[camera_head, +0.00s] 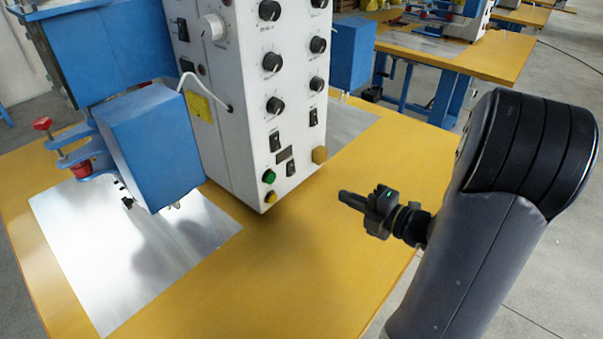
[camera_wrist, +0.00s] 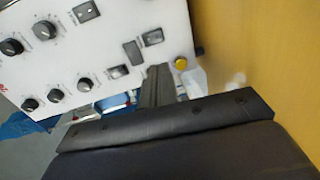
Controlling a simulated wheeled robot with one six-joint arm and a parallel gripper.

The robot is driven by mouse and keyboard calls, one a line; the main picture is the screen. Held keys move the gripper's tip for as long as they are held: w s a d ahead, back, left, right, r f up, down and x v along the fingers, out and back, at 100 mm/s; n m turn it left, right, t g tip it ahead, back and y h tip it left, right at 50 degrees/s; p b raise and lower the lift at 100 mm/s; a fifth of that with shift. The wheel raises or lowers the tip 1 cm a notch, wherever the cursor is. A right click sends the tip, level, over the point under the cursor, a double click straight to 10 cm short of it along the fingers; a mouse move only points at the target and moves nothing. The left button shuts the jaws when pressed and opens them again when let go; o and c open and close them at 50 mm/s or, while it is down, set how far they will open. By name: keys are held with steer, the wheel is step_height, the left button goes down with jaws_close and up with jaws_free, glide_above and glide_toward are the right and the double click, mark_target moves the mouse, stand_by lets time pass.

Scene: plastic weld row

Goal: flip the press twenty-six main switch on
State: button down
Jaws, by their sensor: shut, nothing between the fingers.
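The white control box (camera_head: 245,75) of the press stands on the yellow table, its panel full of black knobs. Three black rocker switches show on its lower panel: one at left (camera_head: 275,141), one at right (camera_head: 313,117) and one lower (camera_head: 290,168). I cannot read which is the main switch, nor their on or off state. My gripper (camera_head: 345,198) is shut and empty, to the right of the panel and apart from it. In the wrist view my shut fingers (camera_wrist: 158,75) point toward the panel, near a rocker switch (camera_wrist: 152,37), with a yellow button (camera_wrist: 181,64) beside them.
A green button (camera_head: 269,177) and a yellow one (camera_head: 271,197) sit at the panel's lower left. A blue press head (camera_head: 150,145) is left of the box, over a metal sheet (camera_head: 130,260). The yellow tabletop (camera_head: 310,270) in front is clear. Another table (camera_head: 470,60) stands behind.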

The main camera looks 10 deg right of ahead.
mark_target(293, 175)
steer(key=x, duration=1.4)
steer(key=shift+w+f+b, duration=0.2)
steer(key=shift+f+b, duration=0.15)
steer(key=shift+b, duration=0.35)
steer(key=shift+r, duration=0.25)
steer(key=shift+s+f, duration=0.1)
